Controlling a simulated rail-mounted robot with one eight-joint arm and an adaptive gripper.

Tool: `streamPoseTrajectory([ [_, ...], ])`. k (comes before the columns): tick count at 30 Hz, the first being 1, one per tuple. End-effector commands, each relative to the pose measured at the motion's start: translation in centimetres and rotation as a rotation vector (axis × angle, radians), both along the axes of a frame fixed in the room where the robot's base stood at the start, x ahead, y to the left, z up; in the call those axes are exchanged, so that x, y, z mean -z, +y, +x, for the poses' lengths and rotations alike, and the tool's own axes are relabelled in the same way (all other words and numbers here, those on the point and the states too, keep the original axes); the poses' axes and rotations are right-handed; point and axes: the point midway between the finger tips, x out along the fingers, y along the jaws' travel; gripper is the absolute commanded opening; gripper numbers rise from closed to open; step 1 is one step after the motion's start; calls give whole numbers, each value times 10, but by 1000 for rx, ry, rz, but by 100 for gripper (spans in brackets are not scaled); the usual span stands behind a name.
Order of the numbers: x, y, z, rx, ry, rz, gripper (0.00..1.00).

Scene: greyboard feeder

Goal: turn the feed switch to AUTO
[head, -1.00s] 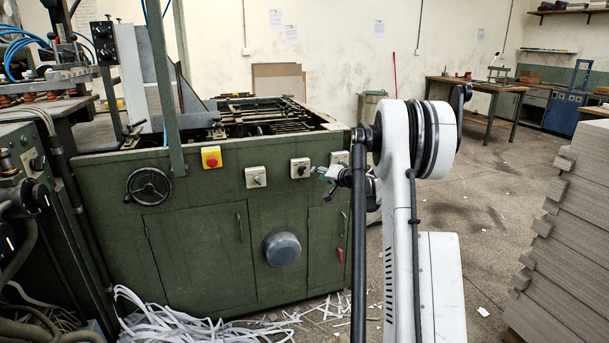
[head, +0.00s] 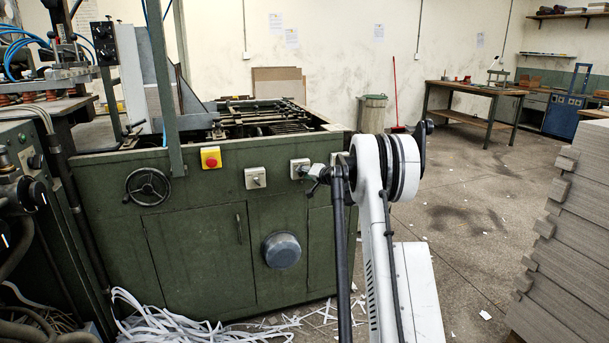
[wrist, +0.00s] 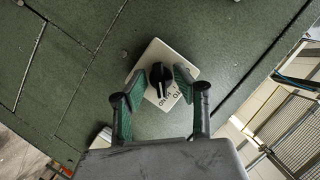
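The feed switch is a black knob (wrist: 160,73) on a pale square plate (wrist: 150,56), mounted on the green machine front. In the wrist view the plate looks turned, and its lettering is partly hidden and hard to read. A light mark shows on the knob's lower end, pointing down in the picture. My gripper (wrist: 158,86) is open, with one finger on each side of the knob and a gap to it on both sides. In the head view my gripper (head: 313,184) is just right of the switch plate (head: 295,165) and partly covers it.
A second switch box (head: 255,177) and a yellow box with a red button (head: 211,157) sit further left on the machine (head: 190,245). A round metal cover (head: 281,249) protrudes below. White strips (head: 165,322) lie on the floor. A grey board stack (head: 565,230) stands right.

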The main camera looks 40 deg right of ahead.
Motion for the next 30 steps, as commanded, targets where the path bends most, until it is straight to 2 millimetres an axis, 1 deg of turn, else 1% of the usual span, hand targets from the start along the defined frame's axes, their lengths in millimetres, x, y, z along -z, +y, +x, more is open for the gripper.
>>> streamPoseTrajectory([
  [1,0,0,0,0,0,0,25],
  [6,0,0,0,0,0,0,2],
  [7,0,0,0,0,0,0,0],
  [20,0,1,1,0,3,-12,0],
  [25,-1,1,1,0,23,-63,0],
  [30,-2,2,2,-1,62,-166,0],
])
